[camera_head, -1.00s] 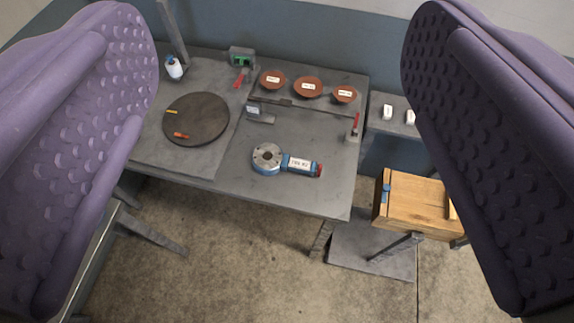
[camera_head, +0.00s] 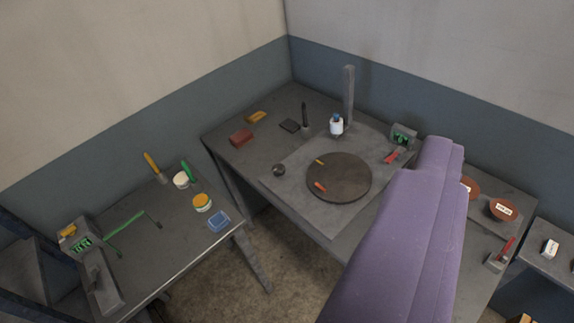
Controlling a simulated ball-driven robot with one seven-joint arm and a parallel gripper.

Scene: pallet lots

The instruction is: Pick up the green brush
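Two green things that could be the brush show on the left bench. One is a short thick green handle (camera_head: 188,172) beside a white jar (camera_head: 181,180). The other is a long thin green piece (camera_head: 126,227) with a dark end, lying near a grey device; I cannot tell which is the brush. My gripper (camera_head: 440,150) shows as one smooth purple mass at the lower right, over the other bench and far from both green things. Its gap and inner faces are hidden, and nothing is seen held in it.
The left bench (camera_head: 160,262) also holds a yellow-handled tool (camera_head: 152,163), an orange-topped jar (camera_head: 202,202) and a blue box (camera_head: 219,221). The corner bench bears a dark round turntable (camera_head: 338,177), a bottle (camera_head: 336,125) and a grey post (camera_head: 348,95). Walls meet behind it.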

